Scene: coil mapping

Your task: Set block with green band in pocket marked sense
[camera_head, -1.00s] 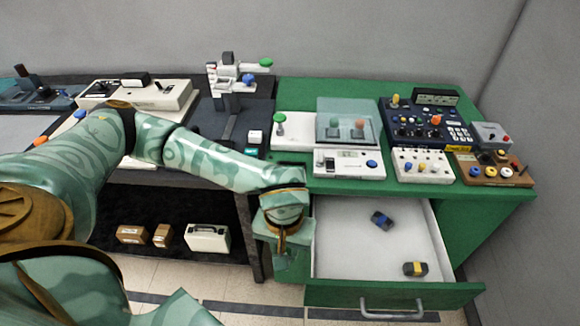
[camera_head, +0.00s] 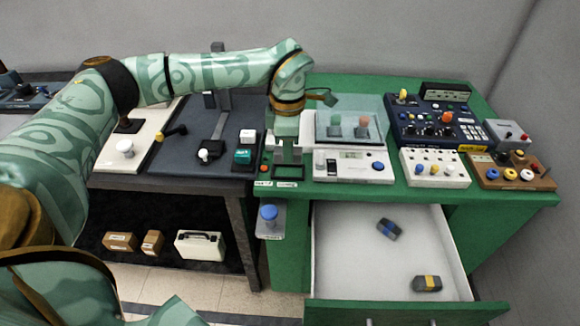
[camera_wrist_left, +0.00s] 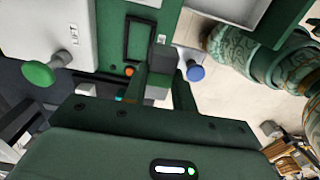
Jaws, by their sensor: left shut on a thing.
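My left gripper (camera_head: 288,157) is over the front left corner of the green bench, fingers pointing down. In the left wrist view its fingers (camera_wrist_left: 162,88) are shut on a grey block (camera_wrist_left: 158,58). I cannot make out a band on this block; the fingers hide part of it. A dark-framed rectangular pocket (camera_head: 289,173) lies just below the gripper on the bench top, and its frame also shows in the wrist view (camera_wrist_left: 127,38). Small labels sit at its front edge, too small to read. I cannot tell whether the block touches the pocket. My right gripper is out of view.
The open drawer (camera_head: 340,270) holds a blue-banded block (camera_head: 388,229) and a yellow-banded block (camera_head: 427,284). A blue knob (camera_head: 269,212) juts from the bench's front left. A white device (camera_head: 350,172) and a clear cover (camera_head: 352,108) stand right of the gripper.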

